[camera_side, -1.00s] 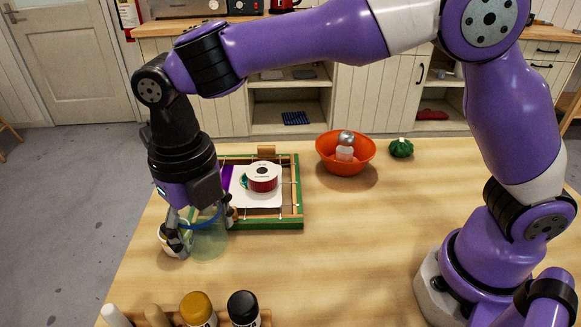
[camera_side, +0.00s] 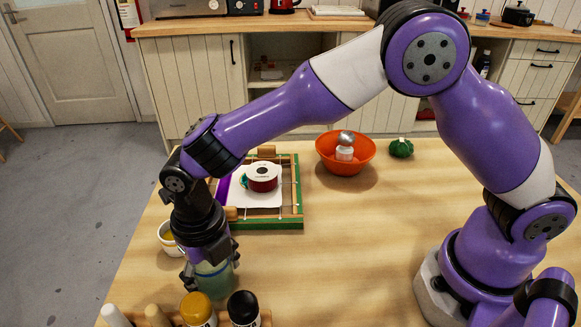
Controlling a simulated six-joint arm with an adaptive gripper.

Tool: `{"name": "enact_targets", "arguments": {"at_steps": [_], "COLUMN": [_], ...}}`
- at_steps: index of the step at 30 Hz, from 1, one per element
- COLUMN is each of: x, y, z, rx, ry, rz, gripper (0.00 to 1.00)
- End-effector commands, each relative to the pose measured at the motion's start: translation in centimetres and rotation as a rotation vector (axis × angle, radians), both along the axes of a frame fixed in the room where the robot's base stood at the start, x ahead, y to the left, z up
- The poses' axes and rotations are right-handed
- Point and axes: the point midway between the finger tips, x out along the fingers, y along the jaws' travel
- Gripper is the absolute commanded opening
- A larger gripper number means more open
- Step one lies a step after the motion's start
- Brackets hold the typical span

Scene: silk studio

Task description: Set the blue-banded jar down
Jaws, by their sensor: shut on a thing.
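The blue-banded jar (camera_side: 213,282) is a translucent greenish vessel in the left foreground of the side view. My gripper (camera_side: 211,275) points down over it, with a finger on either side, and is shut on it. The jar looks upright. My gripper hides its upper part and most of the blue band. I cannot tell whether its base touches the wooden table (camera_side: 330,250).
A white cup with yellow contents (camera_side: 167,240) stands just left of my gripper. A rack with yellow-capped (camera_side: 197,308) and black-capped (camera_side: 243,306) bottles is close in front. The table's middle is clear.

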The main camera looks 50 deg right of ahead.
Motion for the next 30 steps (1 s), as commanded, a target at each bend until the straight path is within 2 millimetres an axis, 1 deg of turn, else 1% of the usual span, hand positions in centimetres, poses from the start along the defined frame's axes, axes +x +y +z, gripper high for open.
{"name": "enact_targets", "arguments": {"at_steps": [1, 2, 3, 17, 20, 23, 27, 30], "x": [0.0, 0.0, 0.0, 0.0, 0.1, 0.1, 0.1, 0.1], "y": [0.0, 0.0, 0.0, 0.0, 0.0, 0.0, 0.0, 0.0], "z": [-0.2, -0.1, -0.1, 0.2, 1.2, 3.1, 6.5, 8.7], "rx": [-0.001, 0.000, 0.000, 0.000, 0.002, 0.003, 0.004, 0.002], "ry": [0.001, 0.000, 0.000, 0.000, -0.002, -0.004, -0.005, -0.003], "rz": [0.000, 0.000, 0.000, 0.000, 0.000, 0.000, 0.000, 0.000], "gripper": [0.77, 0.92, 1.00, 1.00, 1.00, 1.00, 1.00, 1.00]}}
